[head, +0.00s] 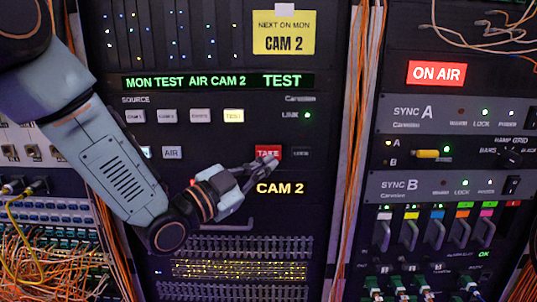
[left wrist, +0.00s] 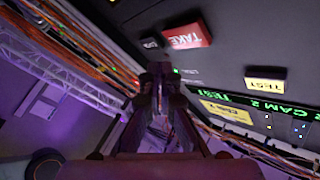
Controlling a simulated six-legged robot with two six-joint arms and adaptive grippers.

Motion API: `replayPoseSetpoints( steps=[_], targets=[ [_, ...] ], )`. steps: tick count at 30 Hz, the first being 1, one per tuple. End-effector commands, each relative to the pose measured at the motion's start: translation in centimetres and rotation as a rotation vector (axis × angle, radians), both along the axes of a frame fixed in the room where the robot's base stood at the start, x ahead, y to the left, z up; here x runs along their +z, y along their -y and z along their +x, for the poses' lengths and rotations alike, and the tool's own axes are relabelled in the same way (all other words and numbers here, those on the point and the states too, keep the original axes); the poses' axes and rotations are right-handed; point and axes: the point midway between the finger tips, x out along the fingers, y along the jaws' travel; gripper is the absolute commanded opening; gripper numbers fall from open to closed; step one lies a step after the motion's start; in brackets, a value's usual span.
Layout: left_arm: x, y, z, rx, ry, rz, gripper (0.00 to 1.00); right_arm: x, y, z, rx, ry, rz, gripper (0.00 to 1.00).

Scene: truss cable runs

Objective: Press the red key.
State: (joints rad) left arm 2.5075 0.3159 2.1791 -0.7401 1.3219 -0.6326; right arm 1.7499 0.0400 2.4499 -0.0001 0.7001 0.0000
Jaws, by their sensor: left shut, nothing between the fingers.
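The red key (head: 268,151), marked TAKE, sits on the dark rack panel below the row of source keys. Its face is lit red, and the fingers overlap its lower part in the head view. My left gripper (head: 266,163) is shut and empty, with its fingertips at the key's lower edge in that view. In the left wrist view the red key (left wrist: 187,35) shows upside down, above and to the right of the shut left gripper (left wrist: 160,70), with a gap between them in the picture. I cannot tell whether they touch. My right gripper is not in view.
A dark key (head: 301,153) sits right of the red one, and a grey AIR key (head: 172,153) to its left. A lit TEST key (head: 233,116) is above. A panel handle (head: 225,226) lies below the gripper. Orange cables (head: 350,120) hang at the right.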

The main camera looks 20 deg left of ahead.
Motion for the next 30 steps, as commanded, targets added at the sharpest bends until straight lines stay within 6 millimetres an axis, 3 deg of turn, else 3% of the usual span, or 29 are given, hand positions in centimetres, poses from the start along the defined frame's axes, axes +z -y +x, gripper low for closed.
replayPoseSetpoints(
  steps=[10, 30],
  targets=[
    [0.0, 0.7, -2.4, -0.001, 0.0, -0.001, 0.0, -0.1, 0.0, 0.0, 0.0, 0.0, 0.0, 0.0],
    [0.0, 0.7, -2.5, -0.002, -0.008, -0.012, 0.0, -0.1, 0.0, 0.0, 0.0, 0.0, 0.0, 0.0]
  ],
)
